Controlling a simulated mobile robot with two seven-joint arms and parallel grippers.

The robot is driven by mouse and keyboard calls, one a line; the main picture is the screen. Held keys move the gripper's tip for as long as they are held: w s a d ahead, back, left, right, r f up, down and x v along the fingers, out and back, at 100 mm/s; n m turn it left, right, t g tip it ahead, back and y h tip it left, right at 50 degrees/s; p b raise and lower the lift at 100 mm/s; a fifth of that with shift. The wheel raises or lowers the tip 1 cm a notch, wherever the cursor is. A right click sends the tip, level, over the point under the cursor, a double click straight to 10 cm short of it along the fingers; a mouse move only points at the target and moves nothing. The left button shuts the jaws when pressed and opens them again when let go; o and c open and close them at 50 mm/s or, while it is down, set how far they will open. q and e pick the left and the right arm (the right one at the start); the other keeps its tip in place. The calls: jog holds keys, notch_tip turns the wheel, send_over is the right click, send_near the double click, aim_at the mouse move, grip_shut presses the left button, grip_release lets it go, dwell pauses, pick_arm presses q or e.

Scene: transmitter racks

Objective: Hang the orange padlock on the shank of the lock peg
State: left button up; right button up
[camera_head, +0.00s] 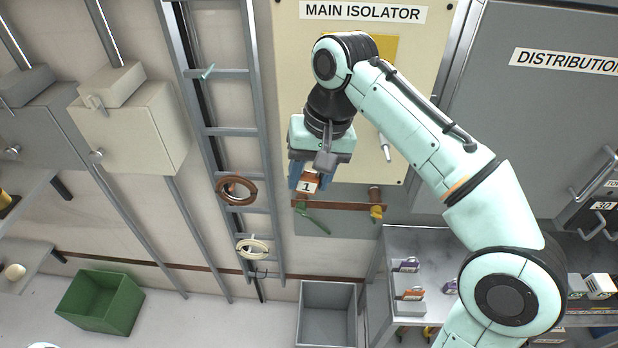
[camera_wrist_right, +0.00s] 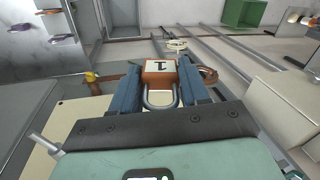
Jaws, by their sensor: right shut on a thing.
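My left gripper is out of view.
A brown bar (camera_head: 345,206) runs just below the padlock, with a yellow item (camera_head: 376,213) at its right and a green one (camera_head: 313,221) at its left. A cable ladder (camera_head: 231,131) holds coils at the left. A grey bin (camera_head: 328,312) stands below.

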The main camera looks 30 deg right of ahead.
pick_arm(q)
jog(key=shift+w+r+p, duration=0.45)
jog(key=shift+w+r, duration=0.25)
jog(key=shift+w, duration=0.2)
pick_arm(e)
jog(key=shift+w+d+f, duration=0.2)
jog(key=shift+w+d, duration=0.25)
jog(key=shift+w, duration=0.3)
jog(key=shift+w+d+f, duration=0.2)
jog(key=shift+w+d, duration=0.3)
jog(key=shift+w, duration=0.3)
jog(key=shift+w+d+f, duration=0.2)
jog(key=shift+w+d, duration=0.25)
jog(key=shift+w, duration=0.3)
jog(key=shift+w, duration=0.1)
jog(key=o, duration=1.2)
